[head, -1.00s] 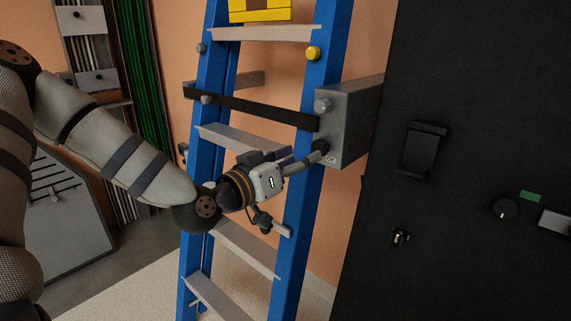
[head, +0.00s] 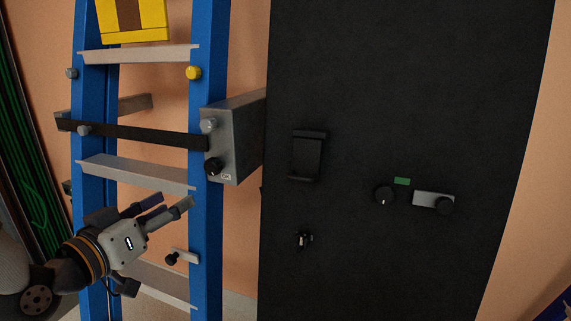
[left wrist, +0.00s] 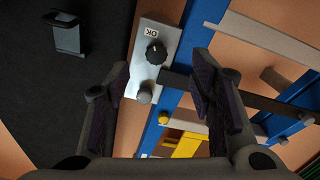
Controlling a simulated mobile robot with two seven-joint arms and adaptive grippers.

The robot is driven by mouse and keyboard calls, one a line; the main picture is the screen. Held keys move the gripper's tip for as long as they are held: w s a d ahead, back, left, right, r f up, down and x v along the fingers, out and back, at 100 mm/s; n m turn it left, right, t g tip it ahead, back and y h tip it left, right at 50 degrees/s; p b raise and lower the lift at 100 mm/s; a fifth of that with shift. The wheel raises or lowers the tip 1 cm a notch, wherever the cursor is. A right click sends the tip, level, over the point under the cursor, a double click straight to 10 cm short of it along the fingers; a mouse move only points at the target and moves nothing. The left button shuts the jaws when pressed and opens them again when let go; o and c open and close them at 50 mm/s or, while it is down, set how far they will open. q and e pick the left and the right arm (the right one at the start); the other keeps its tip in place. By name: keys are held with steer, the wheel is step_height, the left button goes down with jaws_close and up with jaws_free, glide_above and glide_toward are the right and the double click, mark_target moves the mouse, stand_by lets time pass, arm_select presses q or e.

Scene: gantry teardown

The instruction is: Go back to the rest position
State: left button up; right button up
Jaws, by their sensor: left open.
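My left gripper (head: 190,230) is in the lower left of the head view, in front of the blue ladder (head: 208,270). Its fingers are spread, with nothing between them. It is below and left of the grey box (head: 245,125) and its black knob (head: 213,167), apart from the knob in the picture. In the left wrist view, the open fingers (left wrist: 160,68) frame the grey box (left wrist: 146,82) with its black knob (left wrist: 156,53) and an OK label. My right gripper is in neither view.
A black strap (head: 140,133) crosses the ladder. A yellow piece (head: 133,20) is high on it. Green cables (head: 28,150) hang at far left.

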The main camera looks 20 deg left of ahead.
arm_select(q)
steer(key=s+d+f+g, duration=0.2)
steer(key=f+g, duration=0.1)
steer(key=f, duration=0.4)
steer(key=s+d+f+m+g, duration=0.1)
steer(key=s+f+g, duration=0.2)
steer(key=f, duration=0.5)
steer(key=s+d+f+g, duration=0.2)
steer(key=f+g, duration=0.1)
steer(key=f, duration=0.4)
steer(key=s+d+f+g, duration=0.1)
steer(key=s+f+g, duration=0.2)
steer(key=s, duration=0.5)
steer(key=s+d+f+g+y, duration=0.1)
steer(key=s+d+f+g, duration=0.1)
steer(key=s+f, duration=0.4)
steer(key=s+d+f+m+g, duration=0.1)
steer(key=s+f+g, duration=0.3)
steer(key=s, duration=0.6)
steer(key=shift+s+d+f+g, duration=0.2)
steer(key=shift+d+f+g, duration=0.15)
steer(key=shift+d, duration=0.4)
